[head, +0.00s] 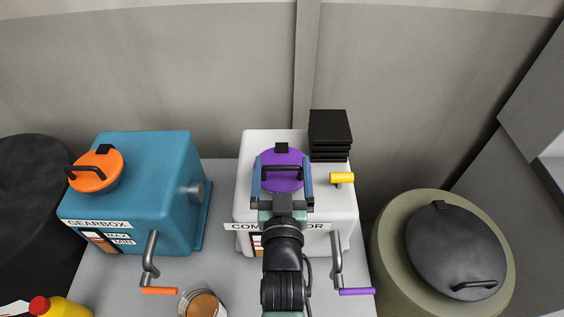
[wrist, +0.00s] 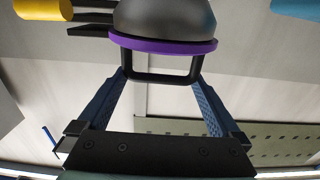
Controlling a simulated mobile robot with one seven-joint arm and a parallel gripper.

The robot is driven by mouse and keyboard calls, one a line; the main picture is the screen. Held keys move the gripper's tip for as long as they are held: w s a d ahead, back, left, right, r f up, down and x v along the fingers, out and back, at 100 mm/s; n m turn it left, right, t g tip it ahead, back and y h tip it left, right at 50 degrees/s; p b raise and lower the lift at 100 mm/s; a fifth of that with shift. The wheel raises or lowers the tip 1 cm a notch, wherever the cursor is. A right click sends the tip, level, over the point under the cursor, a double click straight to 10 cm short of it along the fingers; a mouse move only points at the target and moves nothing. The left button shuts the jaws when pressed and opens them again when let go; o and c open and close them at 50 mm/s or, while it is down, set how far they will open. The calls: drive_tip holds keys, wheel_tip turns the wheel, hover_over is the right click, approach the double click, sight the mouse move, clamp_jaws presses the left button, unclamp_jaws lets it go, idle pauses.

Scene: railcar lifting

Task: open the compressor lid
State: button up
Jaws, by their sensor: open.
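The compressor (head: 245,150) is a white box with a label on its front, partly hidden by my arm. Its round purple lid (head: 280,183) appears shut, with a black block at its back edge and a black bar handle (head: 283,168). My gripper (head: 282,172) is open over the lid, with one blue finger on each side. In the wrist view, the lid's purple rim (wrist: 165,44) shows below a dark rounded body. The black handle (wrist: 160,79) lies between the blue fingers of my gripper (wrist: 160,85), near both, and I cannot tell whether they touch.
A yellow knob (head: 342,178) and a black stack (head: 330,136) are at the compressor's right. A purple-handled crank (head: 356,291) is in front. The blue gearbox (head: 155,160) with an orange lid stands left. A green drum (head: 390,225) with a black lid stands right.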

drive_tip(key=shift+w, duration=0.35)
drive_tip(key=shift+c, duration=0.3)
